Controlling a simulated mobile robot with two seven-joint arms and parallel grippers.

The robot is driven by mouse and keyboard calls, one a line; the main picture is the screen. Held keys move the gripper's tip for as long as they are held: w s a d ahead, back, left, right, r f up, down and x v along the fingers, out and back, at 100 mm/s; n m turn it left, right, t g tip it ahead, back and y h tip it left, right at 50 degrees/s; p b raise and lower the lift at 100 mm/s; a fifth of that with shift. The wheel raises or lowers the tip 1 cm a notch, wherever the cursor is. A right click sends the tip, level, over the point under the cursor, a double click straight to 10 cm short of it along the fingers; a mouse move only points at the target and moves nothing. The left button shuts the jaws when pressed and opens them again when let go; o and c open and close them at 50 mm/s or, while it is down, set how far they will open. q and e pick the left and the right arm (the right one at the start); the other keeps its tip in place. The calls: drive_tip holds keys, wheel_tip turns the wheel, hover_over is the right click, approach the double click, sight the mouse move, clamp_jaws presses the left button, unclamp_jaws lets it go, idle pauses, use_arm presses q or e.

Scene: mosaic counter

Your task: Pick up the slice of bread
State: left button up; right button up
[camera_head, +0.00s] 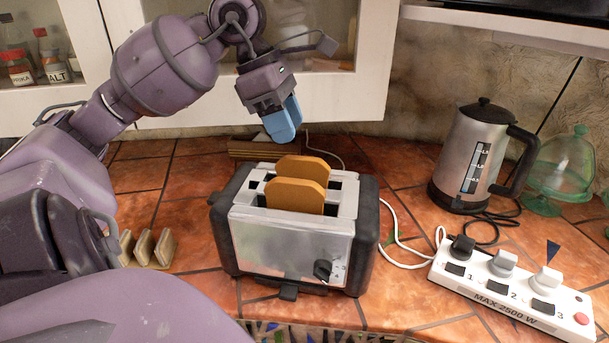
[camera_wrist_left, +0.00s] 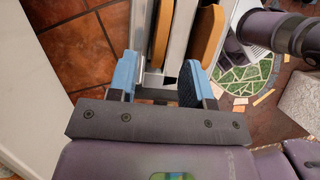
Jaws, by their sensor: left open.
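Two brown slices of bread stand upright in the silver toaster (camera_head: 285,245), a nearer slice (camera_head: 295,196) and a farther slice (camera_head: 303,169). Their tops stick out; the lower parts are hidden in the slots. My left gripper (camera_head: 282,122) is above and behind the toaster, with blue fingertips, apart from the bread. In the left wrist view my left gripper (camera_wrist_left: 160,85) is open, with nothing between its fingers. One slice (camera_wrist_left: 161,32) shows ahead of the gap there, and the other slice (camera_wrist_left: 208,38) lies ahead of the right finger. My right gripper is not seen.
A kettle (camera_head: 473,160) and green glass dome (camera_head: 559,173) stand at right, behind a white power strip (camera_head: 515,295) with cables. Several beige pieces (camera_head: 146,247) stand left of the toaster. Cabinet doors (camera_head: 372,60) are behind. Tiles between toaster and kettle are mostly clear.

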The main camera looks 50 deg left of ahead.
sight(301, 157)
use_arm(q)
drive_tip(key=shift+x, duration=1.1)
drive_tip(key=shift+b+x, duration=0.5)
drive_tip(key=shift+x, duration=2.1)
drive_tip(key=shift+s+d+r, duration=0.1)
drive_tip(key=c, duration=0.7)
